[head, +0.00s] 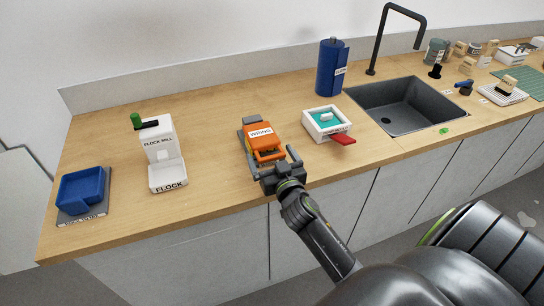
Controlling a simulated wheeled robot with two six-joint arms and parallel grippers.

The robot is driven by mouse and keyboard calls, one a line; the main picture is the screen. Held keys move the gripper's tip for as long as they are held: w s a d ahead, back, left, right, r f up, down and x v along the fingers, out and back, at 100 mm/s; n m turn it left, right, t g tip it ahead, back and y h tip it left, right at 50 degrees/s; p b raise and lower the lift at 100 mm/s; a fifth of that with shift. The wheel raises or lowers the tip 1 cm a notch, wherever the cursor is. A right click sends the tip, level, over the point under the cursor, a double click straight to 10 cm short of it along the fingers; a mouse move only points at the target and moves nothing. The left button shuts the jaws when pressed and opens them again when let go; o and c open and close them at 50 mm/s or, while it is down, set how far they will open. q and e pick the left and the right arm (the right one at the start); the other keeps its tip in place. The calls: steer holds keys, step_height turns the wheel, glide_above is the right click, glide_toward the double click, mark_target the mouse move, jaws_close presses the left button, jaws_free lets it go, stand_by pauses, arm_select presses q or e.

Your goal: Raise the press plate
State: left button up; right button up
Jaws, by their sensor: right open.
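The press is an orange block labelled WRING (261,133) on a grey base (252,119), in the middle of the counter in the head view. Its orange plate appears to lie low over the base, with an orange bar handle (270,155) at the front. My right gripper (274,158) is open at the front of the press, with one finger on each side of the handle. I cannot tell whether the fingers touch it. The gripper body hides the near edge of the base. My left gripper is not in view.
A white mill labelled FLOCK (162,155) and a blue tray (82,191) stand to the left. A white box with a red handle (326,124), a blue roll (331,68) and a sink (405,106) are to the right. Counter between mill and press is clear.

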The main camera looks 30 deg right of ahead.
mark_target(271, 143)
steer(key=c, duration=1.4)
steer(key=shift+g, duration=0.7)
steer(key=r+p, duration=0.1)
steer(key=p, duration=0.1)
steer(key=r+p, duration=0.1)
steer(key=p, duration=0.2)
steer(key=r+p, duration=0.2)
steer(key=shift+w+r+p, duration=0.1)
steer(key=shift+w+p, duration=0.15)
steer(key=shift+p, duration=0.05)
steer(key=shift+w+r+p, duration=0.1)
steer(key=shift+r+p, duration=0.25)
steer(key=shift+w+d+r+p, duration=0.25)
steer(key=shift+w+r+p, duration=0.5)
steer(key=shift+r, duration=0.6)
steer(key=shift+w+d+r+p, duration=0.2)
steer(key=shift+w+r+p, duration=0.4)
steer(key=shift+w+r, duration=0.6)
steer(key=shift+w+d+r+p, duration=0.25)
steer(key=shift+w+r+p, duration=0.4)
steer(key=shift+r, duration=0.9)
